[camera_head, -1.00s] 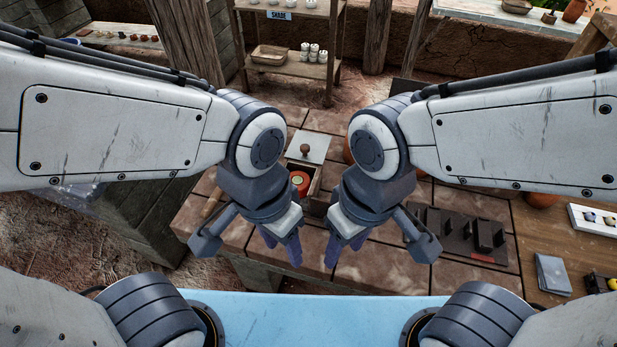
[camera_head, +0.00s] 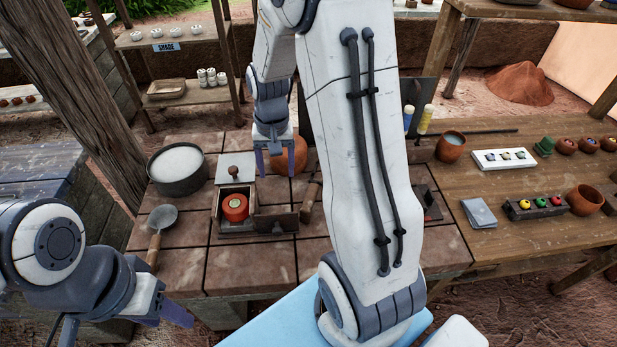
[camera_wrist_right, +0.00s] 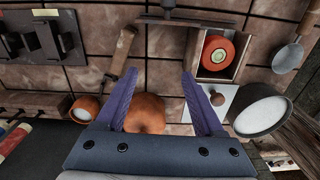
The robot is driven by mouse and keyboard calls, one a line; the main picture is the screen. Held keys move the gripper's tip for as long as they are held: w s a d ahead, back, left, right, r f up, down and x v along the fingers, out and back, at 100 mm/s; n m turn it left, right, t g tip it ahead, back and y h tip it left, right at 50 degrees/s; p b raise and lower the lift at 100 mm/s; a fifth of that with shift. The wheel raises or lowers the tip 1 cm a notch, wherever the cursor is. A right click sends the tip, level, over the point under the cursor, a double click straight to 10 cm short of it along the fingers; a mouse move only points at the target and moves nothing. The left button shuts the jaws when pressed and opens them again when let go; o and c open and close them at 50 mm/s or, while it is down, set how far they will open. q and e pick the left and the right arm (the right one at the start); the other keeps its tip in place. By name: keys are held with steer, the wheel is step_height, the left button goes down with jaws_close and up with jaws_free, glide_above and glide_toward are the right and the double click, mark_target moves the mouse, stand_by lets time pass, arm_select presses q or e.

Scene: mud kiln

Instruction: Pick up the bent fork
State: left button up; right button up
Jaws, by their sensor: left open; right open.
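I cannot make out a bent fork in either view. A thin dark rod (camera_head: 490,131) lies at the back of the wooden table, but its ends are too small to identify. My right gripper (camera_head: 275,168) is open and empty, pointing down above the brick-tiled worktop, in front of a round orange pot (camera_head: 299,157). In the right wrist view the open jaws (camera_wrist_right: 158,76) frame the orange pot (camera_wrist_right: 145,114), which lies beyond them. My left gripper (camera_head: 172,312) is open and empty at the lower left, off the worktop's front edge.
On the tiled worktop are a grey pan (camera_head: 178,184), a ladle (camera_head: 160,222), a box with a red jar (camera_head: 234,206) and a wooden mallet (camera_head: 311,197). My right arm hides the middle.

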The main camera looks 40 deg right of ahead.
mark_target(315, 187)
steer(key=d+f+m, duration=0.1)
steer(key=d, duration=0.2)
steer(key=d+f+m, duration=0.1)
steer(key=d+f, duration=0.1)
steer(key=d, duration=0.2)
steer(key=d+f+m, duration=0.1)
steer(key=d, duration=0.2)
steer(key=shift+s+d+f+m, duration=0.2)
steer(key=shift+d+f+m, duration=0.05)
steer(key=shift+d+m, duration=0.15)
steer(key=f, duration=0.4)
steer(key=shift+s+d+f, duration=0.15)
steer(key=shift+d+f, duration=0.15)
steer(key=shift+d, duration=0.1)
step_height(315, 187, down, 5)
steer(key=shift+a+f+p, duration=0.1)
steer(key=shift+f+p, duration=0.05)
steer(key=shift+p, duration=0.8)
steer(key=shift+f, duration=0.45)
jaws_close()
